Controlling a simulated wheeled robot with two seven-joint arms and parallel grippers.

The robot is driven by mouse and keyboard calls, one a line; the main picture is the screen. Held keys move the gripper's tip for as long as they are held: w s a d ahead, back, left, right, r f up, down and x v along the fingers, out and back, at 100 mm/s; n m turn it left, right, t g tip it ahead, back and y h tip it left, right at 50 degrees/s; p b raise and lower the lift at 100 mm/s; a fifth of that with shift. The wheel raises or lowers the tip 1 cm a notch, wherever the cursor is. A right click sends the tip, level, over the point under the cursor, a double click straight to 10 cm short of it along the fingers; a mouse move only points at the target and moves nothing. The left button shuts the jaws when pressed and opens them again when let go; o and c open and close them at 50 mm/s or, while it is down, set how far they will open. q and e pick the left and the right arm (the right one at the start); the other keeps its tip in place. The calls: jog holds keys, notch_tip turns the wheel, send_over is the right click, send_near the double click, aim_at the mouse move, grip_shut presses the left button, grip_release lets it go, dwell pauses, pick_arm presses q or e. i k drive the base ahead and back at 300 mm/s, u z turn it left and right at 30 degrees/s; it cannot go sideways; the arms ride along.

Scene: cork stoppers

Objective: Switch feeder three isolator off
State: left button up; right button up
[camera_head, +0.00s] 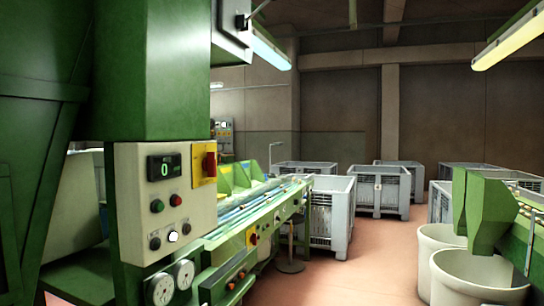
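A cream control panel (160,230) on the green machine stands at the left. It has a display (164,167) reading 0, green, red and black buttons, and a lit white button (173,237). A red rotary switch on a yellow plate (204,164) sits at its upper right; its exact handle angle is hard to tell. Another yellow plate with a red part (251,237) is on the green bench behind. A grey box with a black knob (241,21) hangs at the top. No label reading feeder three is legible. Neither of my grippers is in view.
Two round sockets (160,289) sit below the panel. Grey crates (381,190) stand along the back. Cream bins (480,280) stand under green chutes (488,212) at the right. The reddish floor (365,265) between is clear.

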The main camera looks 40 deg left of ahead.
aim_at(209, 163)
jog(key=u, duration=0.65)
jog(key=i, duration=1.4)
jog(key=u, duration=0.85)
